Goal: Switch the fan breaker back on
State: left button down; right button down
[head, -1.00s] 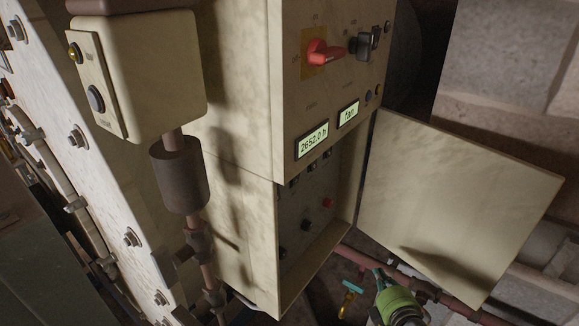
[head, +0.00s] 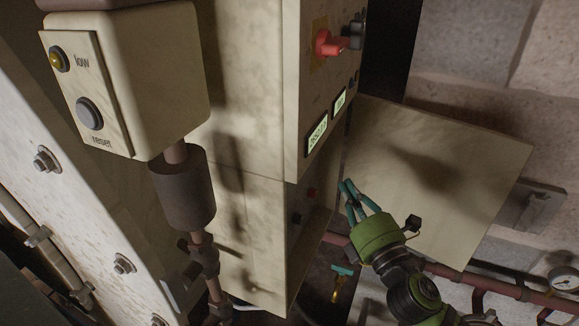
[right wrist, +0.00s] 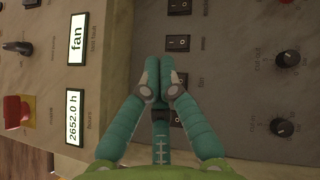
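The control cabinet (head: 249,230) stands in the middle of the head view, its lower compartment open. In the right wrist view a column of black rocker breakers shows inside it: one at the top edge (right wrist: 180,7), one below it (right wrist: 177,43). A third (right wrist: 182,79), beside a small label that seems to read "fan", is partly hidden by my fingertips. My right gripper (right wrist: 160,72) has its teal fingertips together, empty, in front of or at this third breaker; contact cannot be told. It also shows in the head view (head: 347,184), at the compartment's opening. My left gripper is not in view.
The open door (head: 440,165) lies right of the compartment. Black knobs (right wrist: 288,58) sit beside the breakers. A low/reset box (head: 165,75) and pipe stand at left.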

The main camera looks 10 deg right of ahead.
jog(key=w+a+r+p, duration=0.1)
jog(key=w+a, duration=0.4)
jog(key=a, duration=0.2)
jog(key=shift+a+p, duration=0.2)
jog(key=shift+p, duration=0.2)
dwell(1.4)
jog(key=shift+w+a, duration=0.25)
jog(key=shift+a, duration=0.1)
jog(key=shift+w+a+r, duration=0.1)
jog(key=shift+w+a, duration=0.05)
jog(key=shift+a, duration=0.1)
dwell(0.6)
jog(key=shift+d, duration=0.1)
jog(key=shift+s+d, duration=0.45)
jog(key=shift+d, duration=0.1)
